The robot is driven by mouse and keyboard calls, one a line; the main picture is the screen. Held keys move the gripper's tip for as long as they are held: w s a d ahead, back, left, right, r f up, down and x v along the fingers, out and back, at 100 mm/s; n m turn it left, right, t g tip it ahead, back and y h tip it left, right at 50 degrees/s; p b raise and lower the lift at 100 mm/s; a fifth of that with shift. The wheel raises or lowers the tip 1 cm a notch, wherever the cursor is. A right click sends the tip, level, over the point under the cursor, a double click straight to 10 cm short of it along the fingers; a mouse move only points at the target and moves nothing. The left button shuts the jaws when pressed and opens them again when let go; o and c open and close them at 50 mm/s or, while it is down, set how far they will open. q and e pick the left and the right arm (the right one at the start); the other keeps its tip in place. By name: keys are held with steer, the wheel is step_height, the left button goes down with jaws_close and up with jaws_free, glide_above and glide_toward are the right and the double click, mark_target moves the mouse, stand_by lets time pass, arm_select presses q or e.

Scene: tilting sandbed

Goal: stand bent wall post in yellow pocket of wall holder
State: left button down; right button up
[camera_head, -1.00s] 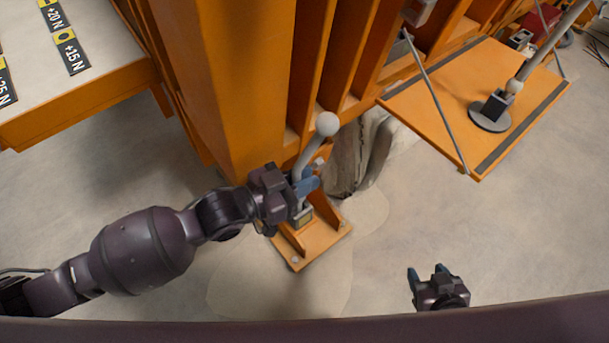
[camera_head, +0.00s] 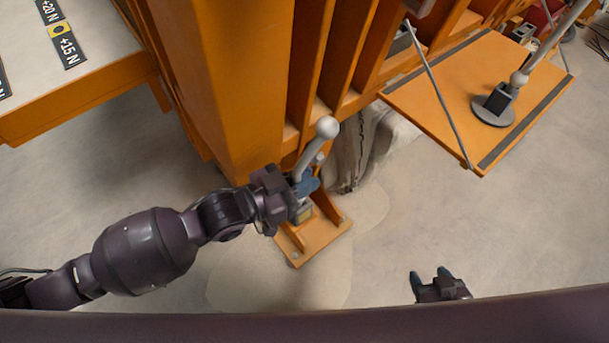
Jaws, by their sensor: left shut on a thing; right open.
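The bent wall post (camera_head: 313,148) is a grey rod with a pale ball at its top, leaning up and to the right. My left gripper (camera_head: 305,185) is shut on it below the bend. The wall holder (camera_head: 319,237) is an orange bracket at the foot of the orange column, with a yellow-edged pocket (camera_head: 304,214) under the post. The post's lower end is at the pocket, but the gripper partly hides it, so I cannot tell whether it is seated. My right gripper (camera_head: 432,282) is open and empty near the bottom edge, apart from everything.
An orange tilted panel (camera_head: 440,90) with a grey rod on a round base (camera_head: 493,111) stands at upper right. A grey strut (camera_head: 440,100) crosses its left side. A table with force labels (camera_head: 105,60) is at upper left.

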arm_select(q)
steer(key=shift+f, duration=0.4)
arm_select(e)
steer(key=shift+w+a, duration=0.25)
steer(key=shift+w, duration=0.1)
arm_select(q)
steer(key=c, duration=1.3)
jaws_free()
steer(key=shift+c, duration=0.2)
steer(key=o, duration=0.3)
steer(key=shift+o, duration=0.3)
steer(key=o, duration=0.5)
steer(key=shift+c, duration=0.2)
arm_select(e)
steer(key=shift+s+d+f, duration=0.2)
steer(key=shift+s+d, duration=0.05)
steer(key=shift+s, duration=0.2)
